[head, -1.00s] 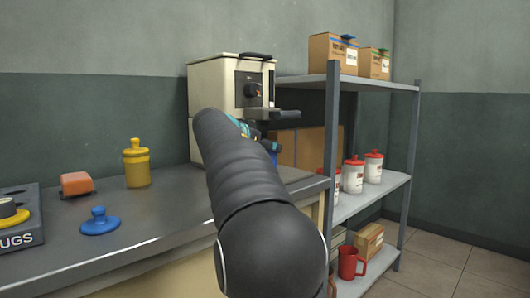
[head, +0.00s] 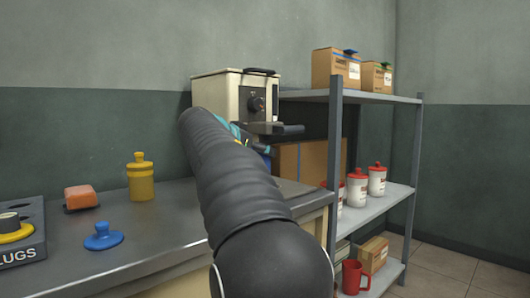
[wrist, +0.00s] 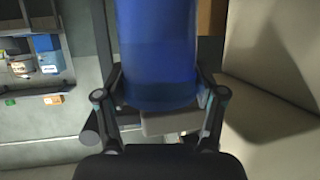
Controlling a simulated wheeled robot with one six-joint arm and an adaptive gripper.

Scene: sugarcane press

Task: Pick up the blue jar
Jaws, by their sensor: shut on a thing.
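The blue jar (wrist: 158,45) fills the upper middle of the wrist view. My gripper (wrist: 160,86) is shut on it, with one finger on each side. The jar's upper end runs out of the wrist view. In the head view my arm hides most of the gripper; only teal and dark parts of it show in front of the cream machine, with a small patch of blue beside them. A blue knobbed lid (head: 103,237) lies on the metal counter (head: 165,222), apart from the jar.
A yellow jar (head: 141,180), an orange block (head: 81,197) and a dark tray (head: 28,245) are on the counter. The cream machine (head: 220,92) stands at the back. A metal shelf (head: 385,205) with boxes, red-lidded jars and a red mug (head: 355,277) is at the right.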

